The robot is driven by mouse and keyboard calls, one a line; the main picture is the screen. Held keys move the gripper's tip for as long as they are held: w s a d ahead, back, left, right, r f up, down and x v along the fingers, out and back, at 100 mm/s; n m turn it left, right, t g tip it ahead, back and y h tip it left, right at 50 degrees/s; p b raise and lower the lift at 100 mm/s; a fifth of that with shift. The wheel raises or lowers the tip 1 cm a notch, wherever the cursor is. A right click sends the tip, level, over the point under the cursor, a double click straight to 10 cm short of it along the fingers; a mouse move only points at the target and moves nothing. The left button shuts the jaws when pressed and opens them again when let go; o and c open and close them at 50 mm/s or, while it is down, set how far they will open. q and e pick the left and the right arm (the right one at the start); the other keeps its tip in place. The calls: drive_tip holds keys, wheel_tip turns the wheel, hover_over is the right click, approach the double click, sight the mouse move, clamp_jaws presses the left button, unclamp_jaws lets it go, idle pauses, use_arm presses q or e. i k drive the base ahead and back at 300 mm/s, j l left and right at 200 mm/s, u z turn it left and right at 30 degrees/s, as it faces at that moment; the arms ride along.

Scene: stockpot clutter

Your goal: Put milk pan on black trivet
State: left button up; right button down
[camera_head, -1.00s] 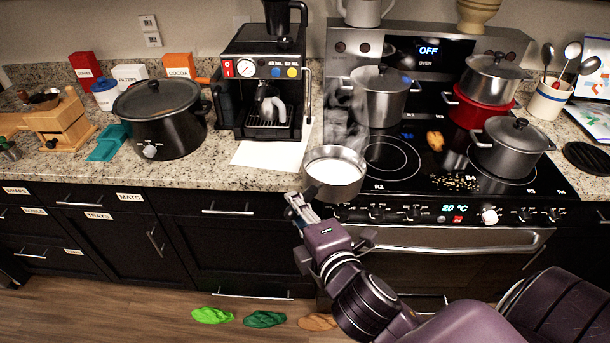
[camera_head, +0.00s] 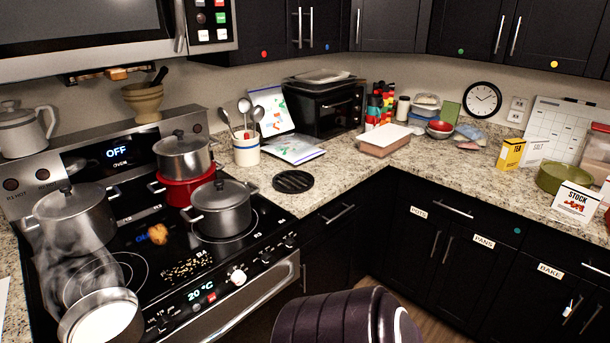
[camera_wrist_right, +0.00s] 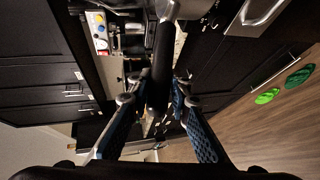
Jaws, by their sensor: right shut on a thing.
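The milk pan (camera_head: 104,318), steel with a pale inside, shows at the lower left of the head view, at the stove's front left edge. Its base is cut off there. My right gripper (camera_wrist_right: 154,92) is shut on its dark handle (camera_wrist_right: 161,65) in the wrist view; in the head view the gripper is out of frame and only part of my arm shows. The black trivet (camera_head: 293,181) is a round ribbed disc lying bare on the counter right of the stove, well apart from the pan. My left gripper is not in view.
A lidded pot (camera_head: 221,207) stands on the stove's right side, near the trivet. Another lidded pot (camera_head: 75,217) stands behind the pan. A red pot (camera_head: 187,190) and a utensil crock (camera_head: 246,151) stand farther back. Counter around the trivet is clear.

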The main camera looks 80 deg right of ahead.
sight(291, 189)
drive_tip(key=k+l, duration=0.15)
drive_tip(key=l, duration=0.2)
drive_tip(key=k+l, duration=0.15)
drive_tip(key=l, duration=0.2)
drive_tip(key=k+l, duration=0.1)
drive_tip(key=l, duration=0.25)
drive_tip(key=k+l, duration=0.15)
drive_tip(key=l, duration=0.2)
drive_tip(key=k+l, duration=0.15)
drive_tip(key=l, duration=0.2)
drive_tip(key=k+l, duration=0.15)
drive_tip(key=l, duration=0.25)
drive_tip(key=k+l, duration=0.15)
drive_tip(key=l, duration=0.2)
drive_tip(key=k+l, duration=0.1)
drive_tip(key=l, duration=0.25)
